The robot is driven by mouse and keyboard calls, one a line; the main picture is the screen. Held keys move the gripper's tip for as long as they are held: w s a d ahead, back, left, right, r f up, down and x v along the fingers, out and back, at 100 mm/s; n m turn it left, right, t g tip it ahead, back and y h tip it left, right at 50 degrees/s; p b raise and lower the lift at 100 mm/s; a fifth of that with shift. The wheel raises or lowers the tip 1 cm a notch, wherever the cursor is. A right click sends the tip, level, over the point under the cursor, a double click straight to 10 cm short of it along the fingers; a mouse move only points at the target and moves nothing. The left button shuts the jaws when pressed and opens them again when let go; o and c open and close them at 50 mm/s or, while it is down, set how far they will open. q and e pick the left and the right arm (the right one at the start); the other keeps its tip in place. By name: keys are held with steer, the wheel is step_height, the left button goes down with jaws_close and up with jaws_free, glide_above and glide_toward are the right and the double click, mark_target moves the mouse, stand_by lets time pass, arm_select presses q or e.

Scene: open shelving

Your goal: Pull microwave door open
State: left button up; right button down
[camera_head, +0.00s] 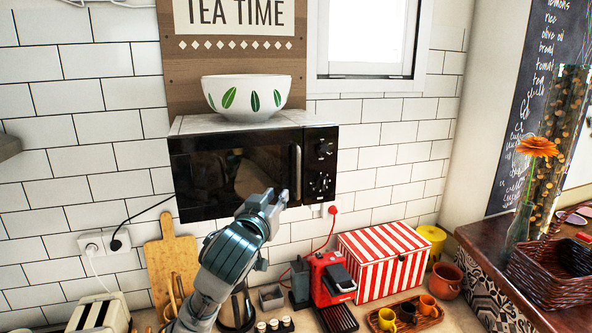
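The black microwave (222,166) is mounted on the tiled wall in the upper middle of the head view, and its door looks shut. The vertical door handle (297,165) is at the right edge of the door, beside a panel with knobs. My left gripper (277,197) is raised in front of the lower right part of the door. Its fingertips are a little below and left of the handle in the picture. I see nothing between the fingers, but they are too small to tell open from shut. Whether it touches the door is unclear. My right gripper is not in view.
A white leaf-patterned bowl (246,96) stands on the microwave. Below are a wooden cutting board (172,268), a red coffee machine (330,280), a red-striped box (384,262) and a cup tray (402,316). Free space lies in front of the microwave to the right of my arm.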

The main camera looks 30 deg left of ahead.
mark_target(298, 172)
arm_select(q)
steer(key=p+x, duration=0.2)
steer(key=x, duration=0.6)
steer(key=p+x, duration=0.3)
steer(key=x, duration=0.5)
steer(key=shift+w+d+p, duration=0.1)
steer(key=shift+w+p, duration=0.2)
steer(key=shift+w, duration=0.1)
steer(key=shift+w+a, duration=0.2)
steer(key=shift+a, duration=0.05)
steer(key=shift+d, duration=0.25)
steer(key=shift+w+d, duration=0.1)
steer(key=shift+d, duration=0.05)
steer(key=c, duration=0.4)
jaws_close()
